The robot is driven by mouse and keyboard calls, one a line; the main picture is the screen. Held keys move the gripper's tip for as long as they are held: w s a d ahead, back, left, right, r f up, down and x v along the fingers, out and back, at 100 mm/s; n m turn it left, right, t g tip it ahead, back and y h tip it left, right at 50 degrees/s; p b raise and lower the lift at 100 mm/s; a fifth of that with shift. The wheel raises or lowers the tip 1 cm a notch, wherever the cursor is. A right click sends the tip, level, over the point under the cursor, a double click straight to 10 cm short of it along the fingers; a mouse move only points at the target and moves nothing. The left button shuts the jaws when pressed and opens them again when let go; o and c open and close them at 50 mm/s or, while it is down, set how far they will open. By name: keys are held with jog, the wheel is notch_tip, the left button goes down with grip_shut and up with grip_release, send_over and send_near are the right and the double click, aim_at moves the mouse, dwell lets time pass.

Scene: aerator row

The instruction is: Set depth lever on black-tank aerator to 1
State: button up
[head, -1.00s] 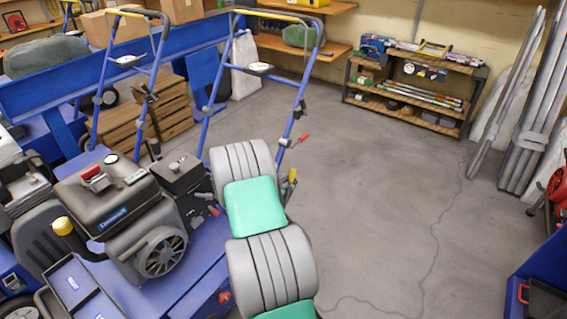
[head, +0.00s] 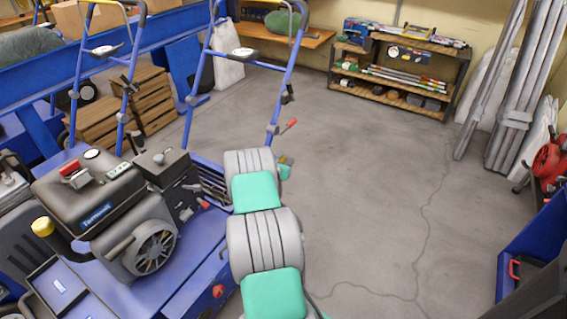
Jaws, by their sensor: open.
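An aerator with a dark tank (head: 85,190), a recoil-start engine and a blue deck (head: 175,275) fills the lower left of the head view. A lever with a red grip (head: 289,125) sticks out low on the right-hand blue handle frame (head: 279,100), just beyond my arm. Its setting and any scale numbers are too small to read. Smaller red-tipped controls (head: 203,203) sit beside the engine. My grey and teal arm reaches up past the deck's right side and hides part of the machine.
Another blue handle frame (head: 75,85) stands at the left, before wooden crates (head: 110,122). A low shelf (head: 400,98) is at the back wall. Grey poles (head: 515,90) and a red reel (head: 551,160) stand at the right. The concrete floor (head: 370,190) between is clear.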

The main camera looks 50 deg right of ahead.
jog(key=shift+c, duration=0.3)
grip_shut()
dwell(1.0)
